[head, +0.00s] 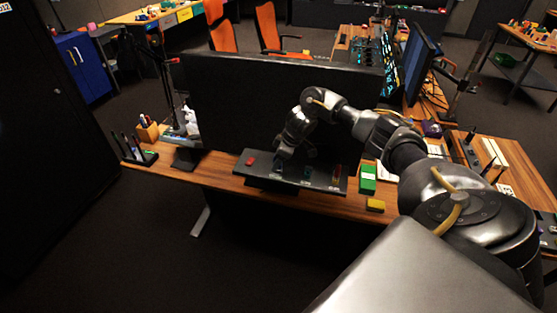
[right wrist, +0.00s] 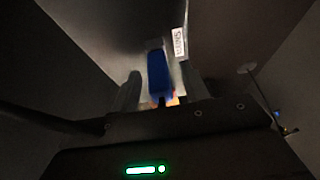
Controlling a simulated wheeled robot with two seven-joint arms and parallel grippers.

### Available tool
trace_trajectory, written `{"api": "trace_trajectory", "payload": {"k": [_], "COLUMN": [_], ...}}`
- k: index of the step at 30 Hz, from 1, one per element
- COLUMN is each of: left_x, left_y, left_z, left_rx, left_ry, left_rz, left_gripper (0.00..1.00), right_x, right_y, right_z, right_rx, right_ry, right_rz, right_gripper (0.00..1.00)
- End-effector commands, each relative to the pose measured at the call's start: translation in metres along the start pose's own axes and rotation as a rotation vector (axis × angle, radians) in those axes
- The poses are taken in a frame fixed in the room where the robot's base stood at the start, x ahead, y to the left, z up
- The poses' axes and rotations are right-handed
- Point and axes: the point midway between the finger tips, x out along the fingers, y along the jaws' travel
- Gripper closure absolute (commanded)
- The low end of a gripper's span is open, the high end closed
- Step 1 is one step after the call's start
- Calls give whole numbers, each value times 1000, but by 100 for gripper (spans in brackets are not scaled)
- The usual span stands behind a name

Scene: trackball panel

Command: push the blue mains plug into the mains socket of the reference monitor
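The reference monitor (head: 235,95) stands on the wooden desk, its dark back towards me. In the right wrist view the blue mains plug (right wrist: 158,72) sits between the fingertips of my right gripper (right wrist: 158,88), which appears shut on it. A white label (right wrist: 180,43), apparently reading MAINS upside down, is just beyond the plug on a dark surface. The plug's front end and the socket opening are hidden, so I cannot tell how deep it sits. In the head view my right gripper (head: 282,156) is low against the monitor's back, above a dark tray. My left gripper is out of view.
The dark tray (head: 262,171) at the desk's front edge carries a red piece (head: 250,161) and small coloured plugs. A green box (head: 367,178) and a yellow block (head: 375,205) lie to its right. A pen tray (head: 140,157) is at the left end.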

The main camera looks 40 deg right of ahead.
Motion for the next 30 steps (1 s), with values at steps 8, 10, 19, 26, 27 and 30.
{"api": "trace_trajectory", "payload": {"k": [8, 10, 19, 26, 27, 30], "left_x": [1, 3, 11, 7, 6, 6], "left_y": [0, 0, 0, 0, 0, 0], "left_z": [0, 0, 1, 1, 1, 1], "left_rx": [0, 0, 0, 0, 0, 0], "left_ry": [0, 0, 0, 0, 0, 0], "left_rz": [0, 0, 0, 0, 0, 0], "left_gripper": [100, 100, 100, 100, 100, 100], "right_x": [-4, -12, -71, -103, -105, -108], "right_y": [1, 1, 1, 1, 1, 0], "right_z": [0, 0, 0, -1, 0, 0], "right_rx": [0, 0, -3, -2, -1, 0], "right_ry": [0, 2, 2, 0, 1, 0], "right_rz": [1, 2, 4, 3, 2, 1], "right_gripper": [55, 55, 55, 55, 55, 55]}}
